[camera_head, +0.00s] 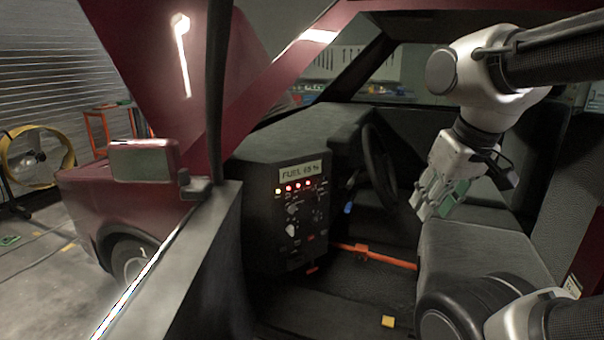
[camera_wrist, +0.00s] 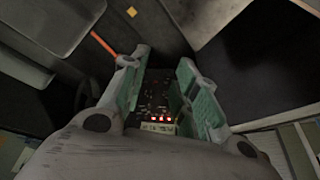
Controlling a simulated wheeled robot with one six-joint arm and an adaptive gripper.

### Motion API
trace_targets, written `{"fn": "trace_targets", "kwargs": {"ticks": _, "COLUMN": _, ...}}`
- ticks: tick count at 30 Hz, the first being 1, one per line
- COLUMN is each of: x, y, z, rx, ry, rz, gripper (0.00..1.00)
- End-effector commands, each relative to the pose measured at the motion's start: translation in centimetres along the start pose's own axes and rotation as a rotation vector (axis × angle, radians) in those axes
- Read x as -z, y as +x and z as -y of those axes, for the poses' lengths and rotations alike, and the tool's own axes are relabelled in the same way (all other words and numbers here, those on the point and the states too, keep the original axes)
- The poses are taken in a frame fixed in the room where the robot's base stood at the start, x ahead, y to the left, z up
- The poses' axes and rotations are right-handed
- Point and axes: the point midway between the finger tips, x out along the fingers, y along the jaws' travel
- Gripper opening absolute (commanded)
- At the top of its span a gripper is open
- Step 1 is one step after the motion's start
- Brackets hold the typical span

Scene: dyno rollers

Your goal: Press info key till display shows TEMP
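A black control panel (camera_head: 290,215) is set in the middle of the dashboard. Its display (camera_head: 301,171) reads "FUEL" with a number that looks like 65 %. Below it is a row of small lit buttons, one yellowish (camera_head: 278,191) and several red (camera_head: 298,186). I cannot read which one is the info key. Knobs and switches sit lower on the panel. My gripper (camera_head: 432,205) is above the seat, right of the panel and apart from it. In the wrist view my gripper (camera_wrist: 163,60) is open and empty, with the display (camera_wrist: 158,127) and red lights showing between its green-padded fingers.
The steering wheel (camera_head: 378,165) stands between the panel and my gripper. An orange bar (camera_head: 375,257) crosses the footwell below. The seat (camera_head: 465,255) is under my gripper. The car's door frame (camera_head: 190,260) is at the left front. A small yellow block (camera_head: 388,321) lies on the floor.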

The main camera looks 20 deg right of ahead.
Motion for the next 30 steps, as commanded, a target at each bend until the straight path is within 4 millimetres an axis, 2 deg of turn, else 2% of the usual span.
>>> {"fn": "trace_targets", "kwargs": {"ticks": 11, "x": 0.0, "y": 0.0, "z": 0.0, "rx": 0.0, "ry": 0.0, "rz": 0.0, "gripper": 0.3}}
{"fn": "trace_targets", "kwargs": {"ticks": 16, "x": 0.0, "y": 0.0, "z": 0.0, "rx": 0.0, "ry": 0.0, "rz": 0.0, "gripper": 0.03}}
{"fn": "trace_targets", "kwargs": {"ticks": 17, "x": 0.0, "y": 0.0, "z": 0.0, "rx": 0.0, "ry": 0.0, "rz": 0.0, "gripper": 0.0}}
{"fn": "trace_targets", "kwargs": {"ticks": 30, "x": 0.0, "y": 0.0, "z": 0.0, "rx": 0.0, "ry": 0.0, "rz": 0.0, "gripper": 0.0}}
